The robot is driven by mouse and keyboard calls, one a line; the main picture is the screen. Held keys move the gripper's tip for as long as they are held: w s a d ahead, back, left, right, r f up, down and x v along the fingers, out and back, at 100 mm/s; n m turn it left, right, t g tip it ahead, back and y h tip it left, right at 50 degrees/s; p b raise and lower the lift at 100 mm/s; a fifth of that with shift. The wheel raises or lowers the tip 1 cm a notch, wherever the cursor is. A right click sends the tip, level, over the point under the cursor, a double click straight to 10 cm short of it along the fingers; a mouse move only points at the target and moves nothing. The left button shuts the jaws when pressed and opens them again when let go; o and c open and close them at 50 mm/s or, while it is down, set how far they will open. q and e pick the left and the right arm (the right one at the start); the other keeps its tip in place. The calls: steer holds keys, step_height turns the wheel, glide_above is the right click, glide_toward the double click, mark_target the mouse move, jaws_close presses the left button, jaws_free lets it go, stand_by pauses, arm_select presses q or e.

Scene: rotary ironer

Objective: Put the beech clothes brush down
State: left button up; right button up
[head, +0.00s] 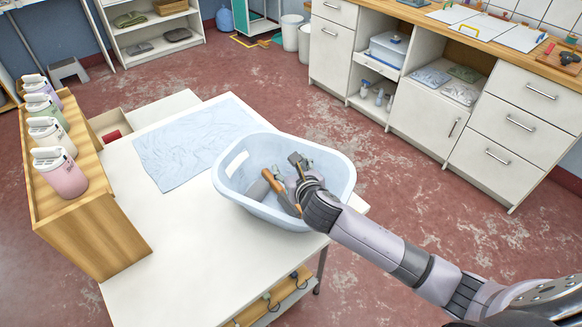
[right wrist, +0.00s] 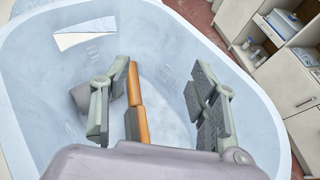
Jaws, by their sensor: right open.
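The beech clothes brush (head: 269,180) shows as an orange-brown wooden strip inside the pale blue tub (head: 226,184). My right gripper (head: 293,178) reaches down into the tub from the right. In the right wrist view its two grey fingers (right wrist: 157,104) are spread wide. The brush (right wrist: 137,98) lies between them, close beside the left finger and well apart from the right one. I cannot tell whether it touches the left finger. The brush's lower end is hidden behind the gripper. My left gripper is not in view.
A dark grey block (head: 257,190) is in the tub, beside the brush. The tub stands on a white table (head: 190,250) next to a spread blue cloth (head: 190,140). A wooden rack (head: 95,235) with several bottles is at the left. The table's front left is clear.

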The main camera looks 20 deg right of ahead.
steer(key=v, duration=1.2)
steer(key=shift+r, duration=0.15)
